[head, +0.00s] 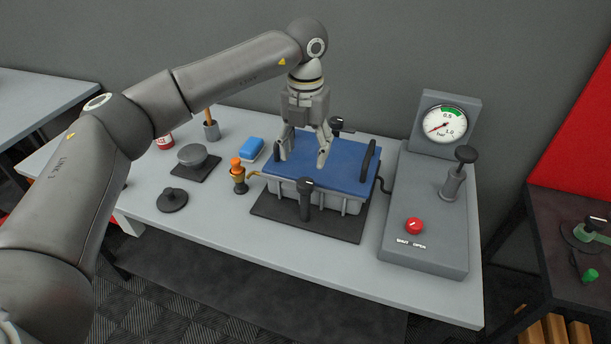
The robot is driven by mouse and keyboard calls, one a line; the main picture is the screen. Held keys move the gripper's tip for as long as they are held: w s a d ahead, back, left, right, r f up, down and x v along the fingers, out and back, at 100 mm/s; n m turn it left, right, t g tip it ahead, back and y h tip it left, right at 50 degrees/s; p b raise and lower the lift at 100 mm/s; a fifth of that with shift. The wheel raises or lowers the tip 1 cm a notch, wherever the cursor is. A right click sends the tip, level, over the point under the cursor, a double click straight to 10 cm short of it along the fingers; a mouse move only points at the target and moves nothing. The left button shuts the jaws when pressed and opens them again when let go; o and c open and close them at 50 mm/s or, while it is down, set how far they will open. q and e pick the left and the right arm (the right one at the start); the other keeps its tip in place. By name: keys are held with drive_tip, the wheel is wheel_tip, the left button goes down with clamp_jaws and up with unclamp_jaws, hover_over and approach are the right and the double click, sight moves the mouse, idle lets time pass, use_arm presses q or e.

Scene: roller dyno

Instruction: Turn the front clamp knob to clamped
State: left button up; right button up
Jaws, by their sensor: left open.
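The front clamp knob (306,186) is a black knob on a dark post at the near side of a grey box (333,202) with a blue lid (345,160). A light mark shows on the knob, but its setting is too small to tell. A second, similar black knob (343,124) stands at the box's far side. My left gripper (303,159) points down over the left part of the lid, behind the front knob. Its fingers are apart with nothing between them. I cannot tell whether the fingertips touch the lid. My right gripper is out of view.
Black handles (369,160) stand on the lid. To the right is a grey console with a pressure gauge (445,124), a red knob (414,225) and a hand pump (457,175). An orange-topped fitting (237,174) stands left of the box.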

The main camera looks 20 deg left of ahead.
sight(305, 182)
use_arm(q)
wheel_tip(305, 182, down, 7)
drive_tip(key=shift+f+p, duration=0.2)
drive_tip(key=shift+p, duration=0.75)
drive_tip(key=shift+f, duration=0.6)
